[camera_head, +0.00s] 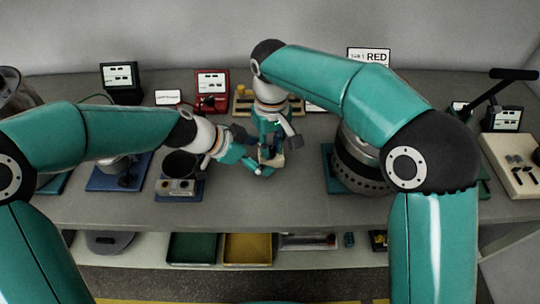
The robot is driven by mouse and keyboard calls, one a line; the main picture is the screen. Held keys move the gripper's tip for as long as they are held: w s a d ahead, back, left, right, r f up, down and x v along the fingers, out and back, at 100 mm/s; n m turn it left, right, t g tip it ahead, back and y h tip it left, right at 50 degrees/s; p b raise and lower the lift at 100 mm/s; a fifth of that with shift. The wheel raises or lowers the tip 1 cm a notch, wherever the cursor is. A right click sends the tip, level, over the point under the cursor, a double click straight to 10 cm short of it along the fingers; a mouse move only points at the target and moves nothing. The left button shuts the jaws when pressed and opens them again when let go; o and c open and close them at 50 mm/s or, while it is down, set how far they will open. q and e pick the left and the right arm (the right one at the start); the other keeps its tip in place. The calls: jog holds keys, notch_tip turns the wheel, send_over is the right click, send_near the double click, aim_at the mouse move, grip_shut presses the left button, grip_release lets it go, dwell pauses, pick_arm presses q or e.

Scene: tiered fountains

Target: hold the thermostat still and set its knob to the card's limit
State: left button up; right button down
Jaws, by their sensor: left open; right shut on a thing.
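A small pale block (272,159), perhaps the thermostat, shows under my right gripper near the middle of the table. Its knob and markings are too small and covered to make out. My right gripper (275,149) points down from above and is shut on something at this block. My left gripper (252,151) comes in from the left beside it, with its fingers apart. I cannot tell whether it touches the block. A white card (368,55) with a dark frame stands at the back and reads RED in large letters; the smaller lettering is unclear.
A dark metal drum (357,165) stands on a teal base right of the grippers. A device with a dark round top (181,167) stands left. A red unit (212,91) and black display (120,80) stand behind. The table's front middle is clear.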

pick_arm(q)
jog(key=shift+x, duration=1.45)
jog(key=shift+c, duration=0.2)
